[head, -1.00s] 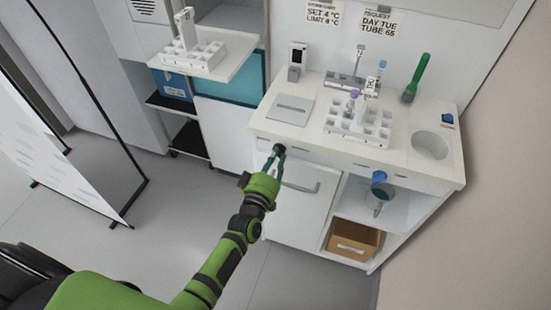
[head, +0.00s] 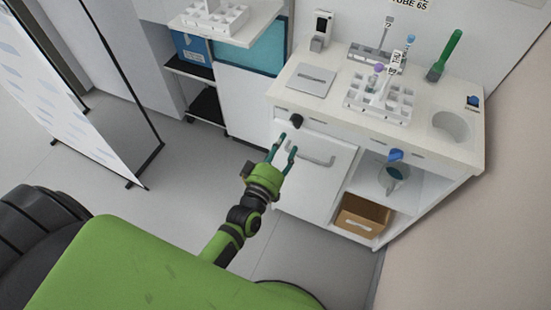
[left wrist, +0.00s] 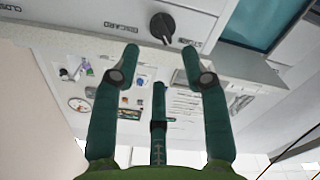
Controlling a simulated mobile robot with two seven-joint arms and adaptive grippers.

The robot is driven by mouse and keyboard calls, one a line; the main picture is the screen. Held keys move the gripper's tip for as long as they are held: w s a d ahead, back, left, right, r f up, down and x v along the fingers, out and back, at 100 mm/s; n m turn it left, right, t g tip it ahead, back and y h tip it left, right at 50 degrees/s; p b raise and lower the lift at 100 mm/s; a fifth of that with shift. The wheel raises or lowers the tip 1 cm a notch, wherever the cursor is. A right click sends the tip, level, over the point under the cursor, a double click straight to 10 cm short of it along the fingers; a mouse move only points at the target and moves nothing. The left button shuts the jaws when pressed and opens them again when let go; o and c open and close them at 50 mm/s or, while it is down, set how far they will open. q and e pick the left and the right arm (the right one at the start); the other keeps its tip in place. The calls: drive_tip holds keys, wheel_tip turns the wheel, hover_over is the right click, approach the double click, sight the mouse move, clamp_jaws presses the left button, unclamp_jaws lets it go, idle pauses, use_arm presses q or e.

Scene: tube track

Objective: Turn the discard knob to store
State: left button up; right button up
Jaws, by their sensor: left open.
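The black discard knob (head: 296,121) sits on the white cabinet front, above the door handle. In the left wrist view the knob (left wrist: 162,27) is between a DISCARD label (left wrist: 122,26) and a partly hidden label that seems to begin with STO. A pale mark on the knob is toward the picture's bottom; its exact setting is hard to tell. My left gripper (head: 286,144) is open and empty, just below and in front of the knob, apart from it. Its fingertips (left wrist: 160,56) flank the knob's line in the wrist view. My right gripper is not in view.
The door handle (head: 311,156) is close to my left gripper's right. A blue knob (head: 396,155) is further right. The counter (head: 286,88) holds a tube rack (head: 378,105) and a green tool (head: 443,57).

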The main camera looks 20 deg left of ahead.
use_arm(q)
drive_tip(key=s, duration=0.5)
drive_tip(key=shift+a, duration=0.1)
idle(0.3)
